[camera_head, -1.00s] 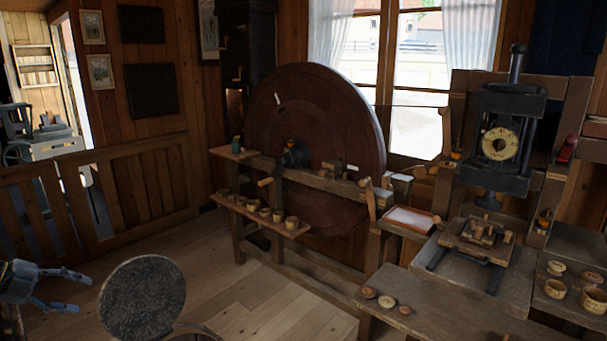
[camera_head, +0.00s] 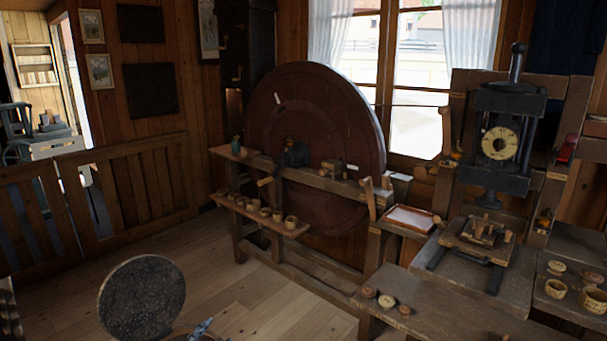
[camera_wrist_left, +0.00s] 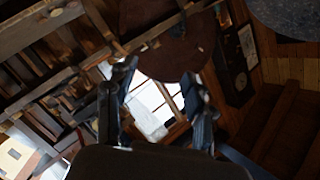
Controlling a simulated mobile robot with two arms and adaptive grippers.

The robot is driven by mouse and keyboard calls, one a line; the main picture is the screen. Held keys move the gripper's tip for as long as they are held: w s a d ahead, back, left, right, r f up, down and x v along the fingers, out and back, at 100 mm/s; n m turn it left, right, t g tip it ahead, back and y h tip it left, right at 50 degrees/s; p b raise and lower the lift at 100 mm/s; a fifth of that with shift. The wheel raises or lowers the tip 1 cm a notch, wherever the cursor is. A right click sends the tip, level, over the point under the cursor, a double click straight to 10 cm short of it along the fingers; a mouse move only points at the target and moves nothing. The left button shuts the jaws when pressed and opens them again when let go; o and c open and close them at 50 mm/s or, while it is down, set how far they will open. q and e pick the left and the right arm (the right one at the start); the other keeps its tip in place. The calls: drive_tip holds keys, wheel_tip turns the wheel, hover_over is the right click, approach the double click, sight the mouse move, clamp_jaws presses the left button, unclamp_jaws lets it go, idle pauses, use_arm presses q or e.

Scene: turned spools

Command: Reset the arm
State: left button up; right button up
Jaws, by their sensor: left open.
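My left gripper (camera_wrist_left: 158,82) is open and empty in the wrist view, its two dark fingers spread apart with the window and big wheel beyond them. In the head view only a small bluish part, which looks like a tip of this gripper (camera_head: 202,328), shows at the bottom edge, just right of a dark speckled round disc (camera_head: 142,298). My right gripper is not in view.
A large red-brown wheel (camera_head: 318,110) stands behind a wooden bench (camera_head: 300,178) with a shelf of small cups (camera_head: 265,212). A press (camera_head: 500,150) and a table (camera_head: 440,308) with spools stand at right. Wooden floor (camera_head: 250,290) lies open in front.

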use_arm(q)
drive_tip(key=s+f+n+g+y, duration=0.1)
drive_tip(key=s+f+n+g, duration=0.1)
drive_tip(key=s, duration=0.3)
drive_tip(key=s+f+n+g+y, duration=0.1)
drive_tip(key=s+f+n, duration=0.1)
drive_tip(key=s, duration=0.3)
drive_tip(key=s+f+n+g+y, duration=0.1)
drive_tip(key=s+f+n+g, duration=0.1)
drive_tip(key=s, duration=0.3)
drive_tip(key=shift+s+a+f+n+g, duration=0.15)
drive_tip(key=shift+a+f+n+g, duration=0.15)
drive_tip(key=shift+a+f, duration=0.1)
drive_tip(key=s+f+n+g, duration=0.25)
drive_tip(key=s+g, duration=0.45)
drive_tip(key=s, duration=1.4)
wheel_tip(320, 180, down, 29)
drive_tip(key=s+g+b, duration=0.1)
drive_tip(key=s+b, duration=0.1)
drive_tip(key=s+a+f+g+b, duration=0.1)
drive_tip(key=s+a+f, duration=0.1)
drive_tip(key=s+f, duration=1.3)
drive_tip(key=shift+s+f, duration=0.25)
